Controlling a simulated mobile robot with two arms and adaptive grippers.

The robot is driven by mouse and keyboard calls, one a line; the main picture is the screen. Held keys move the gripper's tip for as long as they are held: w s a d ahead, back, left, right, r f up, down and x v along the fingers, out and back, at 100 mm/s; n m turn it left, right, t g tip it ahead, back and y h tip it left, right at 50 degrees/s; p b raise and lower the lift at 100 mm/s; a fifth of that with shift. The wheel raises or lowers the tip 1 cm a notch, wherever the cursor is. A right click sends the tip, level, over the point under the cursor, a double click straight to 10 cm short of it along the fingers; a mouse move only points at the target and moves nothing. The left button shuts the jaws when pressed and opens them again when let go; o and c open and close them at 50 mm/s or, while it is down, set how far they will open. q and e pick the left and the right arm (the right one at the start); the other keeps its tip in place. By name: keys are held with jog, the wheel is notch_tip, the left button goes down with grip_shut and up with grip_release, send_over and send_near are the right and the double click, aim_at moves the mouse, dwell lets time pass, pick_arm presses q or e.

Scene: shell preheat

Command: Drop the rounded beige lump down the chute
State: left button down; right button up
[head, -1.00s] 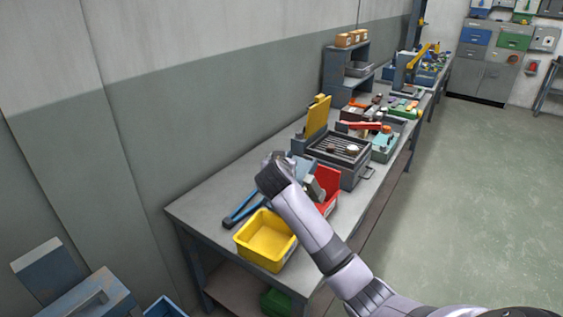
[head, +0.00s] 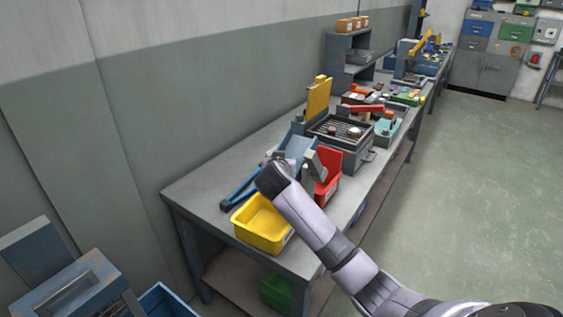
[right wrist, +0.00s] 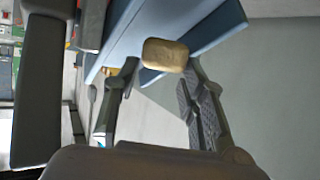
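The rounded beige lump (right wrist: 165,55) shows in the right wrist view, just past the tips of my right gripper (right wrist: 163,68). The two fingers stand apart, with small gaps on both sides of the lump. The blue chute (right wrist: 208,28) lies behind the lump; whether the lump touches it I cannot tell. In the head view my right gripper (head: 273,162) is over the bench, beside the blue chute (head: 296,147) and above the yellow bin. The lump cannot be made out there. My left gripper is not in view.
The yellow bin (head: 262,228) and red bin (head: 332,185) stand on the bench near my right arm. A grill box (head: 343,155) with round items on it and an upright yellow lid stands behind. The bench's near left end (head: 190,190) is clear.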

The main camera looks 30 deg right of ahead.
jog(key=o, duration=0.5)
jog(key=shift+c, duration=0.2)
jog(key=v, duration=1.2)
dwell(0.7)
